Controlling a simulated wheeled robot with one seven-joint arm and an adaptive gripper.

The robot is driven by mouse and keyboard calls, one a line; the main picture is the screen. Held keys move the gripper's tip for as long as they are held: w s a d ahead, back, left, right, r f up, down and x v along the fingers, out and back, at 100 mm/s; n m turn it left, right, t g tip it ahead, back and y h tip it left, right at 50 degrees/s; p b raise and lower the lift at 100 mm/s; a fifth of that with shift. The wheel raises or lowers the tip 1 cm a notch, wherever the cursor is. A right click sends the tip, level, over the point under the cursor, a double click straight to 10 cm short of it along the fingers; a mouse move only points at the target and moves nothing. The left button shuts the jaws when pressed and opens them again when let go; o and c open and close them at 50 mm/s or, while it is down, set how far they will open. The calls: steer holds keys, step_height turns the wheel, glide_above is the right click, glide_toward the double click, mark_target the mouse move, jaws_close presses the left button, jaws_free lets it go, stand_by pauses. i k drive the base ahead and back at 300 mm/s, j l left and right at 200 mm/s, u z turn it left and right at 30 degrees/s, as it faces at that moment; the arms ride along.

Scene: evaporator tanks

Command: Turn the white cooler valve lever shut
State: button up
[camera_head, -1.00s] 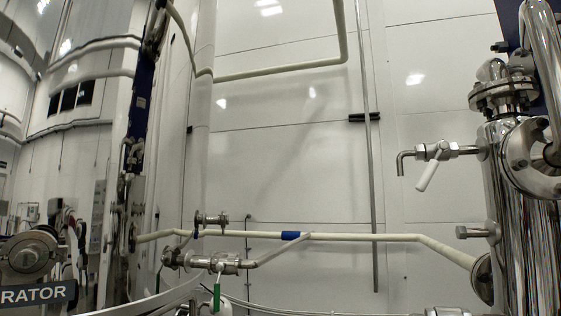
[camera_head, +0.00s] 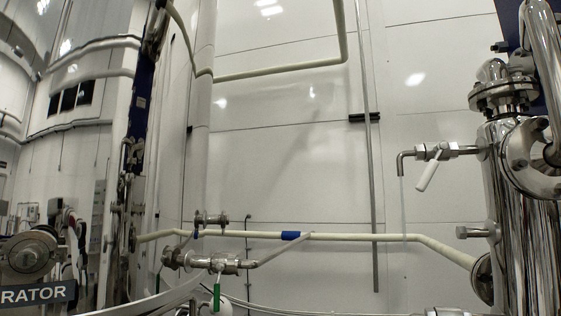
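The white valve lever (camera_head: 428,175) is on a small metal valve (camera_head: 435,152) at the right, on a short pipe from the side of the polished cooler tank (camera_head: 515,210). The lever hangs down and slants to the lower left, at an angle to the pipe. A bent metal spout (camera_head: 402,162) leaves the valve on the left and points down. A faint thin vertical line shows below the spout; I cannot tell whether it is liquid or a wall seam. My gripper is not in view.
A pale pipe (camera_head: 350,237) with a blue band crosses low in front of the white panel wall (camera_head: 290,165). A green-handled valve (camera_head: 217,296) hangs at bottom centre. A thin vertical pipe (camera_head: 371,200) stands left of the spout. The space around the lever looks clear.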

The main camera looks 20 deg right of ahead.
mark_target(443, 146)
steer(key=k+z, duration=0.2)
steer(key=z, duration=0.15)
steer(key=k+z, duration=0.2)
steer(key=z, duration=0.2)
steer(key=l+u, duration=0.1)
steer(key=i+l, duration=0.05)
